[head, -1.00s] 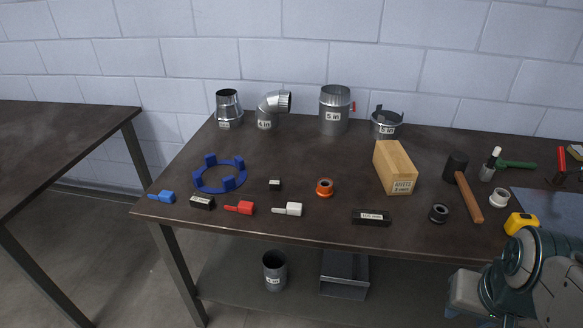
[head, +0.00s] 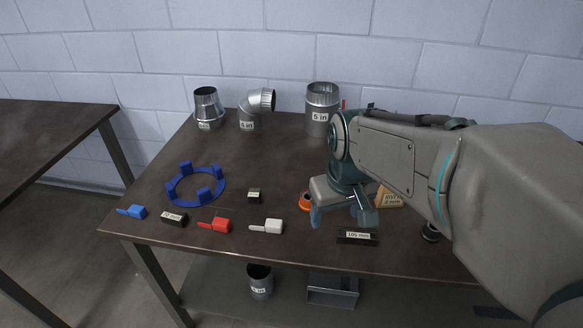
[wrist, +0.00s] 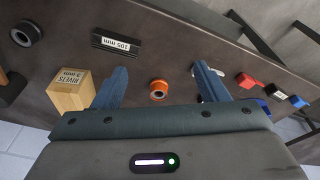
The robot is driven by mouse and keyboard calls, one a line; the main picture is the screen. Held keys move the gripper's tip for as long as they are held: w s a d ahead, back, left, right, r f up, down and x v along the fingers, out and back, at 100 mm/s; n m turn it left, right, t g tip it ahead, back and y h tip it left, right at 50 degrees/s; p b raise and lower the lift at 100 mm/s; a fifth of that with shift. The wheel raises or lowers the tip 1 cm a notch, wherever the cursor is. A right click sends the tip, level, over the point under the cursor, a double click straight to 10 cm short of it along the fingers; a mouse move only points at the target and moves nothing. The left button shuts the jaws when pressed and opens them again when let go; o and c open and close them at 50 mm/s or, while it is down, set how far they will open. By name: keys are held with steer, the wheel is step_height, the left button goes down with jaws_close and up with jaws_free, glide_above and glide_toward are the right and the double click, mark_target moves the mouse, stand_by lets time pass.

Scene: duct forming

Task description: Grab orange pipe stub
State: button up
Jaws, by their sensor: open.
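The orange pipe stub (head: 304,201) is a short ring standing on the dark table, partly hidden behind my gripper in the head view. My gripper (head: 342,216) is open and empty, just to the right of the stub in the head view. In the wrist view my gripper (wrist: 158,80) has its fingers wide apart, touching nothing that I can see.
The wooden rivets box (wrist: 68,92) stands close to the left finger in the wrist view. A black 105 mm block (head: 357,237) lies near the front edge. White (head: 267,226) and red (head: 215,225) tools lie left. A blue ring (head: 197,186) is further left.

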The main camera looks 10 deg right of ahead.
steer(key=w+n+g+p, duration=0.15)
steer(key=w+n, duration=0.25)
steer(key=w, duration=0.8)
steer(key=n+p, duration=0.2)
steer(key=n, duration=0.1)
glide_above(308, 201)
steer(key=w, duration=0.2)
step_height(308, 201, down, 4)
steer(key=shift+g, duration=0.35)
steer(key=f, duration=0.5)
steer(key=f+p, duration=0.1)
steer(key=f, duration=0.1)
steer(key=shift+d+f, duration=0.25)
steer(key=shift+d, duration=0.1)
steer(key=shift+w+f+p, duration=0.1)
steer(key=shift+f+p, duration=0.9)
steer(key=shift+f, duration=1.8)
steer(key=shift+c, duration=0.4)
steer(key=c, duration=1)
